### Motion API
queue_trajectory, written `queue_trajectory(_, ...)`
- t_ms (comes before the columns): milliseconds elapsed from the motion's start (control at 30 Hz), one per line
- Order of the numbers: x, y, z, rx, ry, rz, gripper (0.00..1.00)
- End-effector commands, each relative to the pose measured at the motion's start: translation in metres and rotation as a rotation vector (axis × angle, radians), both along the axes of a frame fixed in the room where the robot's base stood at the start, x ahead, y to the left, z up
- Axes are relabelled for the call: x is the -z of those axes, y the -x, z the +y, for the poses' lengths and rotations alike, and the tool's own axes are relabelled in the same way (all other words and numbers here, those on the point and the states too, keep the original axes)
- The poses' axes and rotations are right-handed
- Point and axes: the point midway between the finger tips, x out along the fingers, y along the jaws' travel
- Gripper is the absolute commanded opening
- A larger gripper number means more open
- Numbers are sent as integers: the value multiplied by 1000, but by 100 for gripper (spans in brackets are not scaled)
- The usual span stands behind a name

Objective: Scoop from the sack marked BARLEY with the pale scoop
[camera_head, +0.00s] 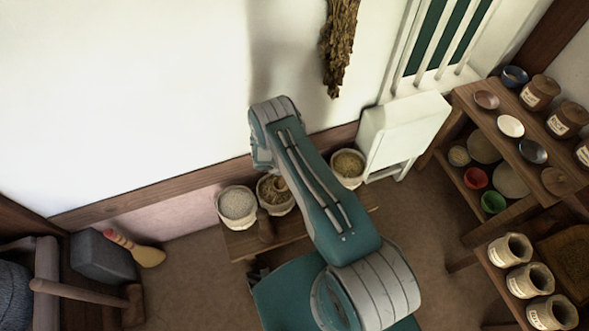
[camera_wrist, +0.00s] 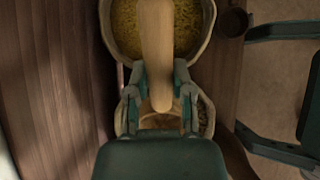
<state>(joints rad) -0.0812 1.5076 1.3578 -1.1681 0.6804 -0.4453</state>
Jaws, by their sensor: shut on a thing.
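My gripper (camera_wrist: 159,85) is shut on the pale scoop (camera_wrist: 157,40), whose long smooth wooden part runs from between the fingers to the top edge of the wrist view. The gripper is above a round sack (camera_wrist: 208,112), mostly hidden by gripper and scoop. A sack of yellow grain (camera_wrist: 124,28) lies beyond, with the scoop across it in the picture. In the head view a left sack of whitish grain (camera_head: 237,204), a middle sack (camera_head: 268,204) and a right sack of yellowish grain (camera_head: 348,164) stand in a row. I cannot read BARLEY on any sack.
The sacks stand on a low wooden bench (camera_head: 240,243) by the wall. A brown object (camera_head: 265,226) stands before them. A white cabinet (camera_head: 400,130) is close right of the right sack. Shelves with bowls and jars (camera_head: 540,92) stand right; a brush (camera_head: 148,256) lies left.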

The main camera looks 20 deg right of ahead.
Motion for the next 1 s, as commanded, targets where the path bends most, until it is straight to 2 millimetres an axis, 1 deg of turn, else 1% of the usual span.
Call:
queue_trajectory(100, 11, 1, 0, 1, -1, 1, 0)
queue_trajectory(433, 39, 1, 1, 1, -2, 1, 0)
queue_trajectory(700, 36, 1, 24, 0, -2, 0, 0)
queue_trajectory(833, 37, 1, 32, 0, -1, 0, 0)
queue_trajectory(1000, 36, 1, 35, 1, -2, 0, 0)
